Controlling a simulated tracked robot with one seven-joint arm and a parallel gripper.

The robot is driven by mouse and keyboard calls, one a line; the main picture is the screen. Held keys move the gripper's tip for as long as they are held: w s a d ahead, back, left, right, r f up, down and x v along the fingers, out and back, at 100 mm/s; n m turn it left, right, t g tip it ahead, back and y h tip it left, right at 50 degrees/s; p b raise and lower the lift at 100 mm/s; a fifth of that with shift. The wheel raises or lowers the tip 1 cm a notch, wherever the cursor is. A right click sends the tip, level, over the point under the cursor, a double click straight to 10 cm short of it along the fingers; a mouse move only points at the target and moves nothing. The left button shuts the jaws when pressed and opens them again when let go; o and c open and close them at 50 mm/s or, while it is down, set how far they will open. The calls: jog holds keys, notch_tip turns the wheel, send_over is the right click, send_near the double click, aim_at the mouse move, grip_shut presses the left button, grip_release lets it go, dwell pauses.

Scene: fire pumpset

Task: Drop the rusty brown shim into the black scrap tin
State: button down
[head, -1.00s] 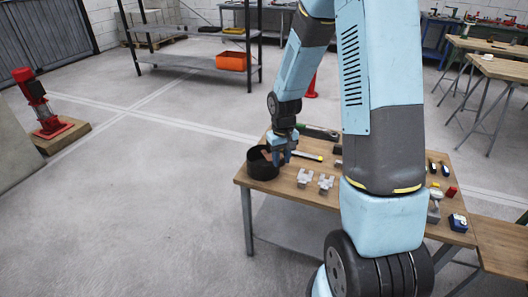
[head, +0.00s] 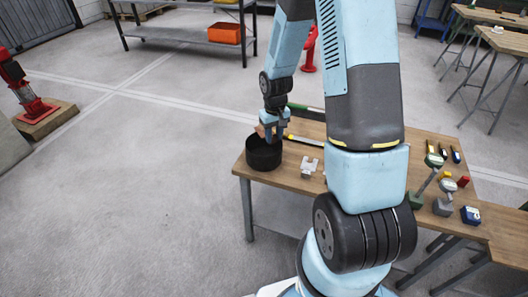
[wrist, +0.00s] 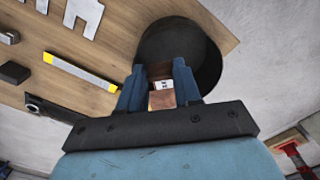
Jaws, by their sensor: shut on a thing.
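The black scrap tin (head: 264,157) is a round, open-topped tin at the left end of the wooden table. My gripper (head: 272,137) points down at the tin's rim, at its upper right side in the head view. It is shut on the rusty brown shim (head: 260,131), which sticks out to the left above the tin. In the wrist view the shim (wrist: 162,99) sits between the blue fingers and bears a small white mark. The tin (wrist: 205,55) lies just beyond the fingertips there. Its bottom is hidden in the head view.
A pale grey notched block (head: 309,167) stands right of the tin on the table. A yellow-ended bar (wrist: 80,72) and a dark block (wrist: 14,72) lie nearby. Several tools stand at the table's right end, beyond my arm.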

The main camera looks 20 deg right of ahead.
jog(key=shift+s+f, duration=0.1)
jog(key=shift+f, duration=1)
jog(key=c, duration=0.7)
grip_release()
jog(key=shift+r, duration=0.15)
notch_tip(320, 180, up, 14)
jog(key=shift+f, duration=0.25)
jog(key=shift+a, duration=0.1)
